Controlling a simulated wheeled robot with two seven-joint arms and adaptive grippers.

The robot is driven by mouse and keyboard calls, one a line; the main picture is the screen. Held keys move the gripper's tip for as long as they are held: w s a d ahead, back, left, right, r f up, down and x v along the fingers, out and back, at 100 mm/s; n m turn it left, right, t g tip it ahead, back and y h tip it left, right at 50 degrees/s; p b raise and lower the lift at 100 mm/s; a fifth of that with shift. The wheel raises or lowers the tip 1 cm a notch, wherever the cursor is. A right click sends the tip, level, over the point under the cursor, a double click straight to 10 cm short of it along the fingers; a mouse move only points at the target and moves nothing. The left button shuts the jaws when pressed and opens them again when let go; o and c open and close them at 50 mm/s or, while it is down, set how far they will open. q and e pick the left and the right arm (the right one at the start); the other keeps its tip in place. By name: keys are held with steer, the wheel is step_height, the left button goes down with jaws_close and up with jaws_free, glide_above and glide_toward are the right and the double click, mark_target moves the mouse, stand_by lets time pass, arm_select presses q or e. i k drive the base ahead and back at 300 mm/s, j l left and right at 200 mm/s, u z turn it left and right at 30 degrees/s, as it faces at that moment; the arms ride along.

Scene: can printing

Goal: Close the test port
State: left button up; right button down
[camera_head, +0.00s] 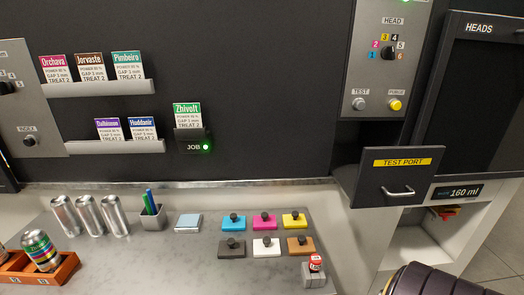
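The test port (385,178) is a dark panel with a yellow "TEST PORT" label and a light bar handle (398,192). It is at the right of the head view, below the switch panel. It appears to stand out from the wall, overlapping the counter's right end; its hinge or slide is not visible. Neither gripper shows. A dark ribbed part at the bottom right edge appears to be my arm, with no fingertips in view, well below the handle.
A white recess (420,243) with a red item lies below right of the port, beside a 160 ml display (458,192). The counter holds silver cans (89,215), a pen cup (153,215), coloured blocks (264,221) and an orange can rack (60,272). A HEADS cabinet (480,80) stands right.

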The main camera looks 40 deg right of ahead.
mark_target(384, 176)
steer(key=z, duration=2.4)
